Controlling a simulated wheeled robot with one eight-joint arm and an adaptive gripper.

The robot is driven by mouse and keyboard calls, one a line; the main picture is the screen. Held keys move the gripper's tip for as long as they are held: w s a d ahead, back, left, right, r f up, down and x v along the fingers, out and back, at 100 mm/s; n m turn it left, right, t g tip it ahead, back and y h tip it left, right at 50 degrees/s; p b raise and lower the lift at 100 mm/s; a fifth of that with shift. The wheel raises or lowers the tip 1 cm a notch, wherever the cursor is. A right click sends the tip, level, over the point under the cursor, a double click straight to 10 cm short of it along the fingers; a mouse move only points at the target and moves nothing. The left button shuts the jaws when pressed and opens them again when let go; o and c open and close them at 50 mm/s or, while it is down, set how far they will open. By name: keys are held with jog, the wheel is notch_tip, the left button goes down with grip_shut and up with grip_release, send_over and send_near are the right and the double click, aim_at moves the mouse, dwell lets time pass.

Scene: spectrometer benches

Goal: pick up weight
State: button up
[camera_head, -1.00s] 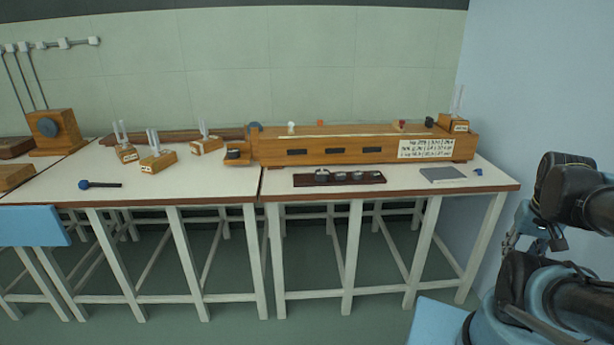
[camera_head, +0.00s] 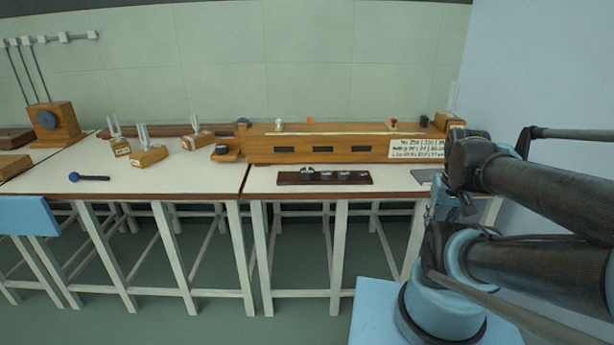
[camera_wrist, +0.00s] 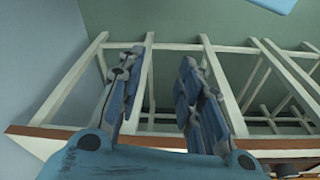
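Several small round metal weights stand in a row on a dark wooden tray (camera_head: 288,177) near the front of the right bench. The leftmost weight (camera_head: 307,173) looks the largest. The others include a weight at the right end (camera_head: 362,176). In the wrist view my gripper (camera_wrist: 160,65) has its two blue fingers apart, with nothing between them. Behind the fingers are bench legs and floor, with the bench edge low in the picture. In the head view my arm is at the right, away from the weights, and the gripper cannot be made out there.
A long wooden instrument box (camera_head: 280,150) stands behind the tray. A grey plate (camera_head: 425,176) lies to its right, partly hidden by my arm. Wooden blocks with prongs (camera_head: 150,156) and a dark mallet-like tool (camera_head: 88,177) are on the left bench (camera_head: 135,187). A wall closes the right side.

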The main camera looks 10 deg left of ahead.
jog(key=o, duration=0.4)
jog(key=shift+s+r, duration=0.2)
jog(key=o, duration=0.4)
jog(key=w+a+r+n, duration=0.1)
jog(key=w+a+r, duration=0.1)
jog(key=r, duration=0.1)
jog(key=w+a+r+n, duration=0.2)
jog(key=w+r, duration=0.1)
jog(key=w+a+r+n, duration=0.2)
jog(key=r, duration=0.1)
jog(key=shift+w+a+g+y, duration=0.25)
jog(key=shift+w+g+y, duration=0.05)
notch_tip(320, 180, up, 9)
jog(key=n+g, duration=0.2)
jog(key=n, duration=1.1)
send_over(307, 170)
jog(key=d, duration=0.2)
jog(key=shift+y, duration=0.4)
jog(key=f, duration=0.5)
jog(key=a+f, duration=0.1)
jog(key=f, duration=1.1)
jog(key=shift+a, duration=0.35)
